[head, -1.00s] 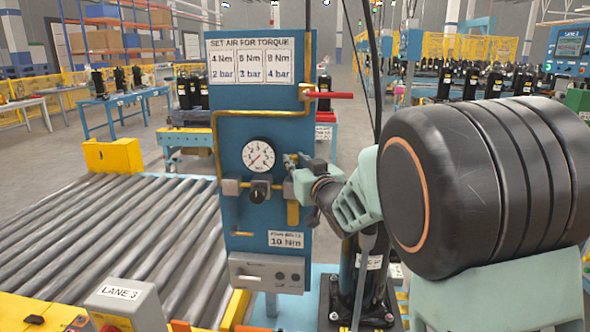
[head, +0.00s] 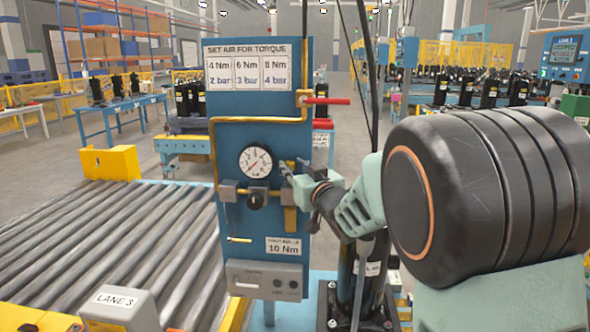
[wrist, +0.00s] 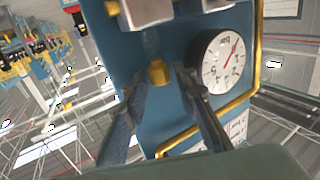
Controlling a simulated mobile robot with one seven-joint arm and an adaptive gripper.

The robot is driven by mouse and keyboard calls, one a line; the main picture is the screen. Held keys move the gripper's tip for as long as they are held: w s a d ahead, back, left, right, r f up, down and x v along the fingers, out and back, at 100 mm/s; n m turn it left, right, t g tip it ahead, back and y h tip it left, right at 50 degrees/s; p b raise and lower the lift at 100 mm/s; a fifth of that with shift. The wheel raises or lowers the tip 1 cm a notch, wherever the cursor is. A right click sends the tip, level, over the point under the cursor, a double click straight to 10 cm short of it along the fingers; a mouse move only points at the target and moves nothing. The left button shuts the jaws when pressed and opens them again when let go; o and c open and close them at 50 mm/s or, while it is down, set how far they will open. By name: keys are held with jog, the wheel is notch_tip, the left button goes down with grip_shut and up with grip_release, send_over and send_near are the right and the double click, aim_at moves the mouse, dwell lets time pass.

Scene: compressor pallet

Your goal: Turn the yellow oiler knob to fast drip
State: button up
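The blue panel (head: 232,120) stands upright, with a round white gauge (head: 256,162) at its middle. My gripper (head: 286,172) is at the panel, just right of the gauge. In the wrist view a small yellow knob (wrist: 157,73) stands out from the blue panel, between the two dark fingertips of my gripper (wrist: 161,88). The fingers are apart, and a gap shows between each fingertip and the knob. The gauge (wrist: 221,60) is right of the fingers there. In the head view my gripper largely covers the knob, and a yellow upright part (head: 290,215) shows below it.
A black regulator knob (head: 256,199) and metal blocks sit below the gauge. A red lever (head: 328,101) sticks out at the panel's upper right. A yellow pipe (head: 212,150) runs around the gauge. A black compressor (head: 350,275) stands right of the panel, under my arm.

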jog(key=v, duration=1.2)
